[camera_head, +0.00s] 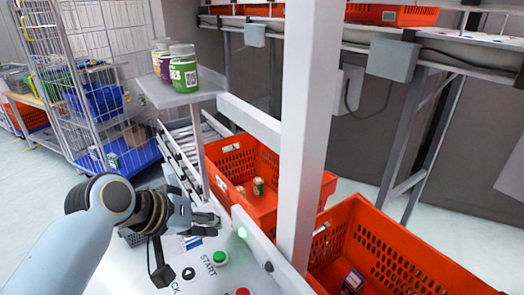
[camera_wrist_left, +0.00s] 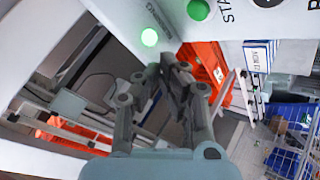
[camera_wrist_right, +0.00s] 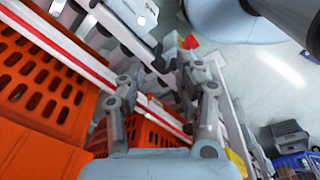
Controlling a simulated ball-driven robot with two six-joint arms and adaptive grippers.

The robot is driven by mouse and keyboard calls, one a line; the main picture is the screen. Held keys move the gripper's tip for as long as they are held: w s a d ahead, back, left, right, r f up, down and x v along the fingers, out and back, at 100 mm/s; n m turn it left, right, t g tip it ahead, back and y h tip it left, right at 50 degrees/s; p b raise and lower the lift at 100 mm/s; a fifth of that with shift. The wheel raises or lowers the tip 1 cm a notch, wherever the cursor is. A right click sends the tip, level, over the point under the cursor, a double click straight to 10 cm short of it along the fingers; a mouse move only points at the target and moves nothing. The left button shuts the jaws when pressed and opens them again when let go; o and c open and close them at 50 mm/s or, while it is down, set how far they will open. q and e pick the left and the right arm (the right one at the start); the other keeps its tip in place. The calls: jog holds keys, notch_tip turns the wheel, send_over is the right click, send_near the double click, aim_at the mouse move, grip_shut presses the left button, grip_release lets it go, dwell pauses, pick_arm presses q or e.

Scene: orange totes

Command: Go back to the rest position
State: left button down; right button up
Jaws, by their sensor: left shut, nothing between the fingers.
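My left gripper (camera_head: 210,224) is at the end of the left arm in the head view, just above the white control panel (camera_head: 202,262), near its lit green lamp and green START button (camera_head: 216,257). Its fingers are together and empty; the left wrist view also shows them (camera_wrist_left: 177,78) closed in front of the panel edge. My right gripper (camera_wrist_right: 160,72) shows only in the right wrist view. Its two fingers stand apart with nothing held between them, over a rail and orange totes. The right arm is not seen in the head view.
An orange tote (camera_head: 228,168) holding small cans stands behind a white post (camera_head: 308,130). Another orange tote (camera_head: 390,250) is at the lower right. Jars (camera_head: 182,72) stand on a small grey shelf (camera_head: 160,95). A wire cage trolley (camera_head: 100,60) is at the left.

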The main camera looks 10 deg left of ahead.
pick_arm(q)
jog(key=s+a+r+m+g+y, duration=0.1)
jog(key=s+a+r+g+y, duration=0.15)
jog(key=s+a, duration=0.65)
jog(key=s+a+r+m+g+y, duration=0.1)
jog(key=s+a+y, duration=0.25)
jog(key=s, duration=1.15)
jog(key=s+a+f+g+b, duration=0.2)
jog(key=f+b, duration=1.1)
jog(key=f, duration=2.9)
jog(key=s+a+f+b, duration=0.1)
jog(key=s+f+b, duration=0.8)
jog(key=s+f, duration=1)
notch_tip(320, 180, down, 4)
jog(key=shift+a+f, duration=0.2)
jog(key=shift+a, duration=0.05)
jog(key=shift+g, duration=0.35)
